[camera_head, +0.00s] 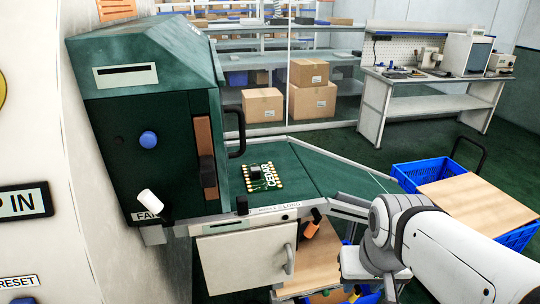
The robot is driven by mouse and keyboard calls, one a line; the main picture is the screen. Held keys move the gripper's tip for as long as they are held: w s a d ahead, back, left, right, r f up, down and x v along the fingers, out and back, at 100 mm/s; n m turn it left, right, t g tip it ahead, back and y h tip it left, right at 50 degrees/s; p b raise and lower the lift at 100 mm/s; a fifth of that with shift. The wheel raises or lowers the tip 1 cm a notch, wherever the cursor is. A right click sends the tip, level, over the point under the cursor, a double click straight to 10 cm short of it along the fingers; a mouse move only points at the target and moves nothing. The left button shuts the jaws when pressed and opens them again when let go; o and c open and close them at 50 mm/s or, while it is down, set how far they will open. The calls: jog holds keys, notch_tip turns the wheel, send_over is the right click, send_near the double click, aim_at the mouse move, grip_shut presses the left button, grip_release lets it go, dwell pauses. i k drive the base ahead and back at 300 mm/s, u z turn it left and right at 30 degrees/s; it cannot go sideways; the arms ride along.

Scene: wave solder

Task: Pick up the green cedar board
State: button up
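The green cedar board (263,177) lies flat on a dark green surface (310,167) beside the green machine. It has gold pads along two edges, a dark chip and the white word CEDAR. My white and grey arm (440,245) reaches in from the lower right, to the right of and nearer than the board. I cannot make out gripper fingers at its end, and nothing of my arm touches the board.
The green machine (150,150) with a black handle stands just left of the board. A blue crate (415,172) with a wooden lid is at the right. Cardboard boxes (263,104) and a workbench (430,82) stand behind. Below is a white cabinet front (243,262).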

aim_at(261, 177)
jog(key=i, duration=0.9)
jog(key=u, duration=0.05)
